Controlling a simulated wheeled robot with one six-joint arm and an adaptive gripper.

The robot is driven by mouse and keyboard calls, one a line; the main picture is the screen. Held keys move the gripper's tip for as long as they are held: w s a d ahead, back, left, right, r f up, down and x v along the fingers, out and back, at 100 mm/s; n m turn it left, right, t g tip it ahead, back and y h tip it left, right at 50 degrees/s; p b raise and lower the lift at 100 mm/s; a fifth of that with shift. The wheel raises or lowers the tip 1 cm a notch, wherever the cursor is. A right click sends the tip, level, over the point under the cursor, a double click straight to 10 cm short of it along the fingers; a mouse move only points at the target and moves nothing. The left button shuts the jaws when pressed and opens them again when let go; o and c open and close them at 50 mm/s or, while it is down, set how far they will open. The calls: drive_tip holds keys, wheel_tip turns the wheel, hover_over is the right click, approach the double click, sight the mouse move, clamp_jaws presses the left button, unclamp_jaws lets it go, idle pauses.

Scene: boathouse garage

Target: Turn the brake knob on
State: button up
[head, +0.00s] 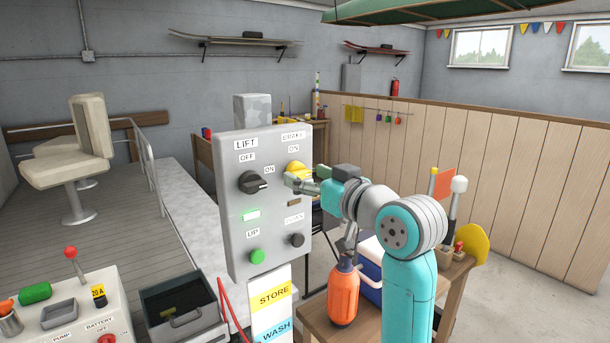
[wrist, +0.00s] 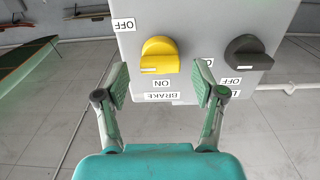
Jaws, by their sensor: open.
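The yellow brake knob (head: 294,167) is at the upper right of the grey control panel (head: 240,205), under the BRAKE and ON labels. In the upside-down wrist view the yellow knob (wrist: 159,55) has a horizontal grip bar with a white mark toward its left. ON lies just below it there, and OFF at upper left. Contact is not visible.
A black LIFT knob (head: 253,182) sits left of the brake knob. Green (head: 257,256) and dark (head: 297,240) buttons are lower on the panel. A wooden table (head: 375,310) with an orange bottle (head: 343,295) stands below my arm.

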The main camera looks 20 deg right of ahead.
drive_tip(key=shift+w+a, duration=0.2)
drive_tip(key=shift+w, duration=0.45)
drive_tip(key=c, duration=1.1)
drive_tip(key=shift+c, duration=0.2)
